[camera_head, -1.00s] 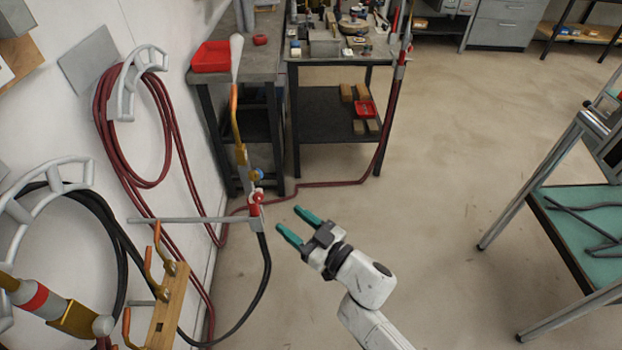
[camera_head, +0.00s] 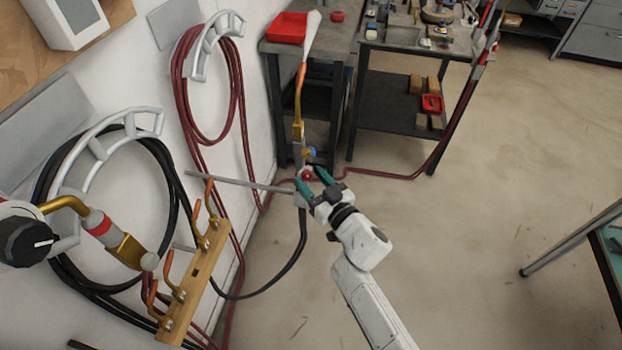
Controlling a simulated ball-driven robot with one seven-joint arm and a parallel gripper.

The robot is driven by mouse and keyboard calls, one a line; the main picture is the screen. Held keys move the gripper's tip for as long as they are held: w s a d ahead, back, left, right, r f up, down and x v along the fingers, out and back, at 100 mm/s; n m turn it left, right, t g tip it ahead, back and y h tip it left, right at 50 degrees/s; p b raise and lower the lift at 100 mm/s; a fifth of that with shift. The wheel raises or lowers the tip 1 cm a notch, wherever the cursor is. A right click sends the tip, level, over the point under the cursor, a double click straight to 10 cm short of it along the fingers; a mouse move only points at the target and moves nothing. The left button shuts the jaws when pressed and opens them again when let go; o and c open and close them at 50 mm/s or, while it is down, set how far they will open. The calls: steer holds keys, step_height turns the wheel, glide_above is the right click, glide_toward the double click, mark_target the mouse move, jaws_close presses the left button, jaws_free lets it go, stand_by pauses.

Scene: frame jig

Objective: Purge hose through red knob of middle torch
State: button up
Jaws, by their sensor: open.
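The middle torch (camera_head: 299,92) stands upright at the end of a grey bar, with a pale cone tip, an orange and gold neck, a blue knob (camera_head: 309,153) and a red knob (camera_head: 305,174). A black hose (camera_head: 299,240) hangs from its lower end and curves left. My gripper (camera_head: 312,180) is open, its two green fingers at the red knob, one on either side of it in the picture. I cannot tell whether they touch it. The fingers partly hide the torch's lower body.
Coiled black and red hoses hang on the left wall. A workbench (camera_head: 385,100) stands behind.

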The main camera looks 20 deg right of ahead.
steer(key=shift+w+a, duration=0.1)
steer(key=shift+w, duration=0.25)
steer(key=shift+c, duration=0.3)
jaws_close()
steer(key=shift+n, duration=0.8)
steer(key=shift+o, duration=0.3)
jaws_free()
steer(key=s+d, duration=0.2)
steer(key=s, duration=0.8)
steer(key=shift+s, duration=0.35)
